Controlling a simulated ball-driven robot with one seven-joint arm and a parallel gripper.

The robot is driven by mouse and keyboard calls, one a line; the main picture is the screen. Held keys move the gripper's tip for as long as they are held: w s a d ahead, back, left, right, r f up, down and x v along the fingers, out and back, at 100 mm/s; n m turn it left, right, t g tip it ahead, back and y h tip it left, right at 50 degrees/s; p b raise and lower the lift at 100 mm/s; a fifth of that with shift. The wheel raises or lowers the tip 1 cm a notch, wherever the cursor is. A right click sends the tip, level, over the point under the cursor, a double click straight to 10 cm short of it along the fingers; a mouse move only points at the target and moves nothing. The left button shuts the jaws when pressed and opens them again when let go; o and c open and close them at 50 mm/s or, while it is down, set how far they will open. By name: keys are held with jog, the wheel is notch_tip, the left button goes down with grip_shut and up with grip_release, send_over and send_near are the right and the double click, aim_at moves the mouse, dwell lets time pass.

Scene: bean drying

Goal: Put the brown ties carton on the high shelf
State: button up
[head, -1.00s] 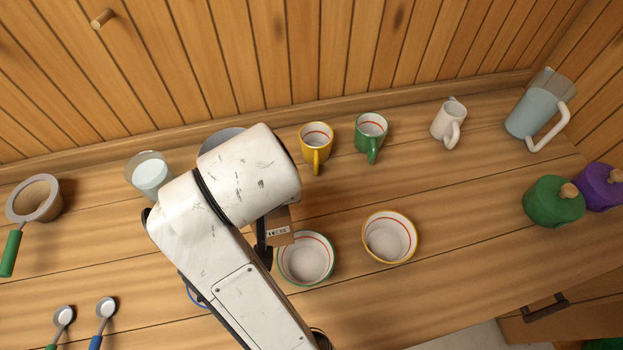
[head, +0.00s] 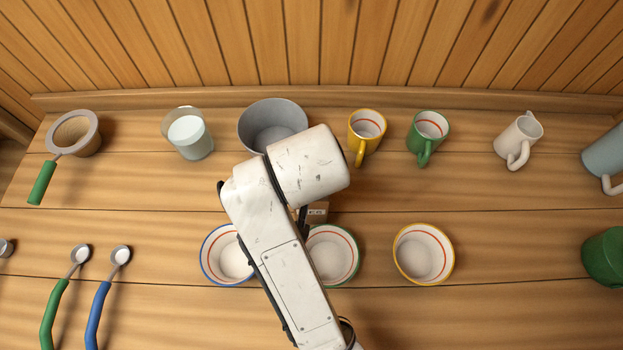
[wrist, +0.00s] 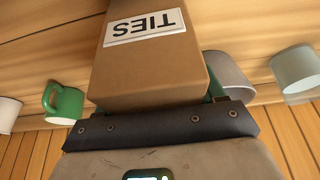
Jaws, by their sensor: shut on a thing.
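The brown ties carton (wrist: 150,68) fills the upper middle of the wrist view, its white TIES label upside down there. My gripper (wrist: 160,112) is shut on it. In the head view only a small part of the carton (head: 315,216) shows, beside my arm and above the bowls in the picture. My arm hides most of my gripper there, with a dark piece of it (head: 302,221) showing at the carton's left edge. The high shelf cannot be made out in either view.
A grey pot (head: 262,116), a yellow mug (head: 367,128), a green mug (head: 429,130) and a white jug (head: 520,138) stand along the back. Blue-rimmed (head: 222,258), green-rimmed (head: 345,262) and yellow-rimmed (head: 424,254) bowls stand in front. The plank wall (head: 350,45) is behind.

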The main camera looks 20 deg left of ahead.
jog(key=shift+f, duration=0.75)
jog(key=shift+f, duration=0.15)
jog(key=o, duration=1.3)
jog(key=shift+o, duration=0.2)
jog(key=p+v, duration=0.3)
jog(key=v, duration=0.7)
jog(key=shift+w, duration=0.15)
jog(key=shift+s+r+p, duration=0.3)
jog(key=shift+r+p, duration=0.25)
jog(key=shift+p, duration=0.1)
jog(key=shift+s+d+r+p, duration=0.1)
jog(key=shift+s+r+p, duration=0.15)
jog(key=shift+r+p, duration=0.25)
